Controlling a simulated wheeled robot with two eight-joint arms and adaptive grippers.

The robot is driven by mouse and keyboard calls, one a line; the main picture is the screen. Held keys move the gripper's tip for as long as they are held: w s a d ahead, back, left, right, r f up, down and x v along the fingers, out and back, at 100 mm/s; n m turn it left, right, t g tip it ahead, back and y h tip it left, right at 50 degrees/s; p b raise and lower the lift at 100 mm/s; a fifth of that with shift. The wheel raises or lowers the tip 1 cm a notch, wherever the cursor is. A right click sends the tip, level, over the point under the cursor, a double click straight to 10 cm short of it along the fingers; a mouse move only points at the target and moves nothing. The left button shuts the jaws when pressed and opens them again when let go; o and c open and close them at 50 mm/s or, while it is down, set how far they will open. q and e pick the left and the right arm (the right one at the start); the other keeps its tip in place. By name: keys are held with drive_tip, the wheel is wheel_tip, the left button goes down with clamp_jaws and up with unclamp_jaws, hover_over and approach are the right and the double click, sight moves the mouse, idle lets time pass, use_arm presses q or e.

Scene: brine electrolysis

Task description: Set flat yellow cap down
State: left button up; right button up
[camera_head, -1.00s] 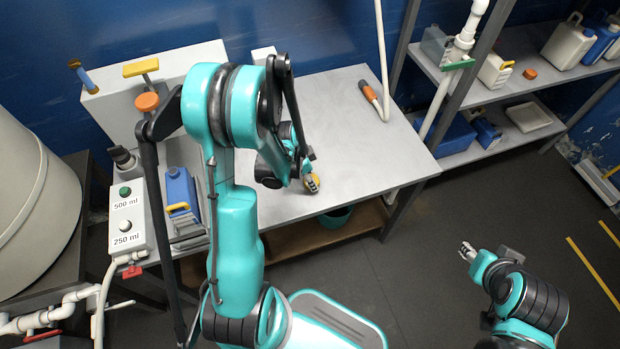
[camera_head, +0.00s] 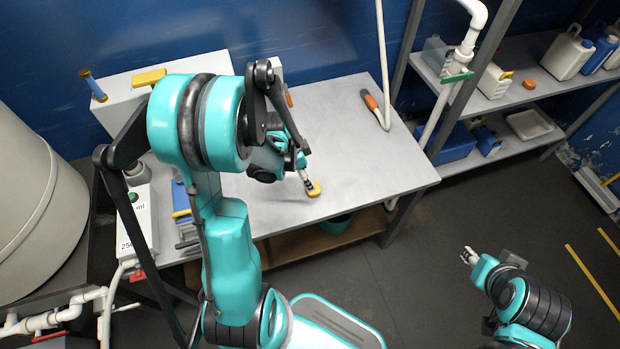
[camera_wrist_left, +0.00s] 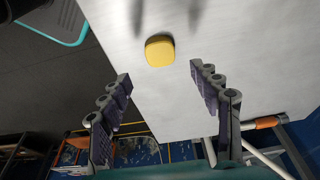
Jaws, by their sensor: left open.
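The flat yellow cap (camera_head: 314,189) lies on the grey table (camera_head: 350,150) close to its front edge. In the left wrist view the cap (camera_wrist_left: 160,50) rests flat on the tabletop, ahead of and between the two fingers. My left gripper (camera_head: 305,180) is right beside the cap in the head view. In the left wrist view my left gripper (camera_wrist_left: 165,100) is open, with its fingers wide apart and nothing between them. My right gripper (camera_head: 468,256) is out over the floor to the right, too small to tell its opening.
An orange-and-black handled tool (camera_head: 370,101) is at the table's back right, beside a white pipe. A control box (camera_head: 142,220) and a blue container (camera_head: 181,200) stand at the left, partly behind my left arm. Shelves (camera_head: 500,100) with jugs stand right. The table's right half is mostly clear.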

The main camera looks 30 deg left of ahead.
use_arm(q)
drive_tip(key=s+d+r+n+t, duration=0.1)
drive_tip(key=s+d+r+n, duration=0.1)
drive_tip(key=r, duration=0.4)
drive_tip(key=s+d+r+n+t+y, duration=0.1)
drive_tip(key=s+d+r+n+t, duration=0.1)
drive_tip(key=d+r, duration=0.4)
drive_tip(key=s+d+r+n+t+y, duration=0.1)
drive_tip(key=s+d+r+n, duration=0.3)
drive_tip(key=s+r, duration=0.1)
drive_tip(key=shift+d+r+t+p, duration=0.15)
drive_tip(key=shift+r+t+p, duration=0.3)
drive_tip(key=shift+r, duration=0.35)
